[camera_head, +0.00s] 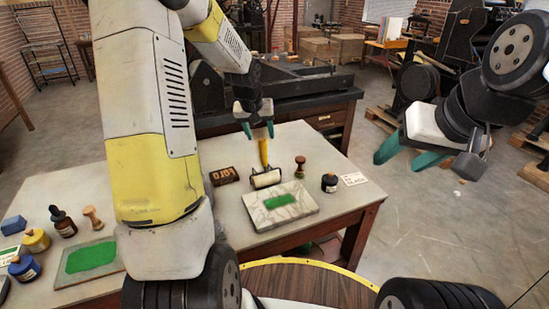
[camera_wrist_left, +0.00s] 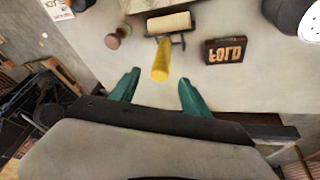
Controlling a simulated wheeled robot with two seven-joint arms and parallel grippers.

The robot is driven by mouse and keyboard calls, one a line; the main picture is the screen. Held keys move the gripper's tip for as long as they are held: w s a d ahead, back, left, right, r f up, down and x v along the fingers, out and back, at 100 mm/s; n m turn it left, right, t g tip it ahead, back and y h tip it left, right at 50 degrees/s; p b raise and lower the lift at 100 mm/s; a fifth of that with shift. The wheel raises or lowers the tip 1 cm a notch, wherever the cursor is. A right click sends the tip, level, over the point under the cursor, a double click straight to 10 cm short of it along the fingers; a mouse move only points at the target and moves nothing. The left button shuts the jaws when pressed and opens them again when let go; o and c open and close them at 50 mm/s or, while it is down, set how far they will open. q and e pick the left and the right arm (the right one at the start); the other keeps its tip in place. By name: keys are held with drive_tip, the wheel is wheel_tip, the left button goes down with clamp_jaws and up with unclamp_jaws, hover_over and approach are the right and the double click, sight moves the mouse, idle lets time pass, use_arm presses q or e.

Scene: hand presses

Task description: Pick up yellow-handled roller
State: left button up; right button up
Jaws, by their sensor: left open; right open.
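The yellow-handled roller (camera_head: 264,154) lies on the white table in the head view, its pale cylinder at the edge of a marble slab and its yellow handle pointing away toward the back. In the left wrist view its handle (camera_wrist_left: 161,62) points toward my open left gripper (camera_wrist_left: 154,90), with the handle end just ahead of and between the two green fingertips. My left gripper also shows in the head view (camera_head: 258,131), just beyond the handle end, empty. My right gripper (camera_head: 400,160) is open and empty, off to the right, away from the table.
The marble slab (camera_head: 304,211) with a green ink patch sits in front of the roller. A dark type block (camera_head: 223,177) lies left of it, and a wooden stamp (camera_head: 300,166) and dark bottle (camera_head: 329,183) stand to the right. A black press (camera_head: 300,85) stands behind.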

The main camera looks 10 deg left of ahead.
sight(265, 150)
use_arm(q)
drive_tip(key=x, duration=0.9)
drive_tip(key=shift+s+f, duration=0.3)
drive_tip(key=shift+f, duration=0.05)
clamp_jaws()
